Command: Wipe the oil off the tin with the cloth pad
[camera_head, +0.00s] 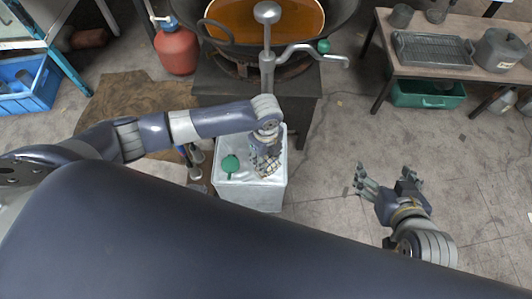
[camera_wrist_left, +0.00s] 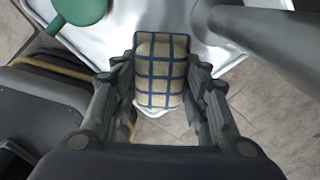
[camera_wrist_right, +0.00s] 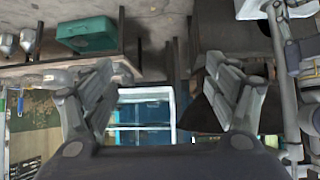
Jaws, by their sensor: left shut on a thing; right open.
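The tin (camera_head: 220,201) is a pale, box-shaped can with a green cap (camera_head: 231,164) on its top, in the middle of the head view. Its white top (camera_wrist_left: 110,38) also shows in the left wrist view, with the cap at upper left. My left gripper (camera_head: 266,163) is over the tin's top, right of the cap, shut on the cloth pad (camera_wrist_left: 160,72), which is beige with a blue grid. I cannot tell whether the pad touches the tin. I cannot make out oil on it. My right gripper (camera_head: 383,186) is open and empty, right of the tin, over bare floor.
A dark stand (camera_head: 300,108) behind the tin carries a large pan of orange-brown liquid (camera_head: 235,22) with a metal crank. A red bottle (camera_head: 177,50) stands at back left, a blue crate (camera_head: 25,95) at far left. A wooden table (camera_head: 452,80) stands at back right.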

